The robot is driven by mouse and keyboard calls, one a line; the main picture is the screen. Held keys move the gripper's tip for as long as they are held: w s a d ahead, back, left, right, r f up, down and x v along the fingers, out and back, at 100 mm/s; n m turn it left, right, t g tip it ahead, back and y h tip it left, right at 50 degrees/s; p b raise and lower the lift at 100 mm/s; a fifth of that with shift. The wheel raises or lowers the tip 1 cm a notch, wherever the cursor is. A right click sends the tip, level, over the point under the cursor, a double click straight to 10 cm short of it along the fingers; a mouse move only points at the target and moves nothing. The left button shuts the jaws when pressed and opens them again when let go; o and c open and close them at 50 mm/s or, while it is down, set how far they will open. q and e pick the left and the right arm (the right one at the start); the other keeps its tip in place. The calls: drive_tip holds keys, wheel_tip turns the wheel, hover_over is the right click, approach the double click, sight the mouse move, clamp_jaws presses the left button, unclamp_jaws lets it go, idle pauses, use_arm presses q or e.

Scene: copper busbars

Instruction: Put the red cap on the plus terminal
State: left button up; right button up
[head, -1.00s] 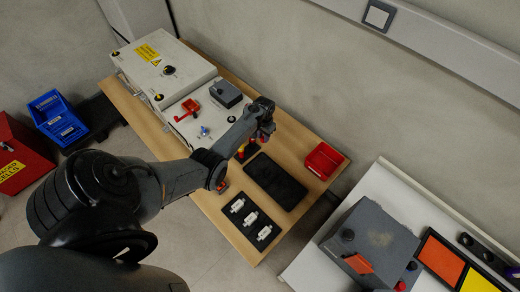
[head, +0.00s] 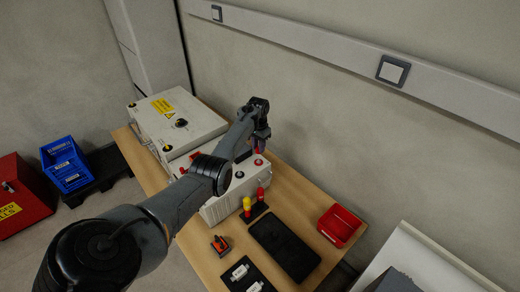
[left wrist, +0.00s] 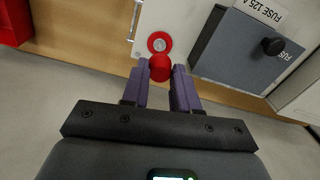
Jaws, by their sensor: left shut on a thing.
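My left gripper (head: 260,138) is shut on a red cap (left wrist: 160,68), held between its purple fingers in the left wrist view. The plus terminal (left wrist: 159,44), a silver stud in a red ring, shows just beyond the cap. In the head view the red ring (head: 258,163) lies on top of the pale box (head: 218,208), a little below the gripper tips. The cap appears above the terminal; a small gap seems to show, but contact is hard to judge. My right gripper is not in view.
A dark grey fuse block (left wrist: 245,50) stands beside the terminal. In the head view, a black stand (head: 257,212) with yellow and red upright pieces, a dark mat (head: 284,246) and a red bin (head: 339,226) are on the wooden table. A black terminal (head: 239,174) sits nearby.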

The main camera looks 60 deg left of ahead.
use_arm(q)
wheel_tip(320, 180, down, 2)
drive_tip(key=shift+f+b, duration=0.25)
drive_tip(key=shift+b, duration=0.75)
drive_tip(key=shift+r, duration=0.2)
drive_tip(key=shift+r+p, duration=0.1)
drive_tip(key=shift+p, duration=0.3)
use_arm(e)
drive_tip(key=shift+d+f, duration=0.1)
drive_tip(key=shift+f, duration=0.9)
use_arm(q)
drive_tip(key=shift+f+p, duration=0.2)
drive_tip(key=shift+p, duration=0.15)
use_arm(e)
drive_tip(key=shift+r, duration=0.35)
use_arm(q)
drive_tip(key=shift+f, duration=0.25)
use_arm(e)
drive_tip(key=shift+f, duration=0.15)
use_arm(q)
drive_tip(key=shift+f+b, duration=0.95)
drive_tip(key=shift+f, duration=0.4)
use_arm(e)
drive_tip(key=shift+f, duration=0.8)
use_arm(q)
drive_tip(key=shift+f, duration=0.25)
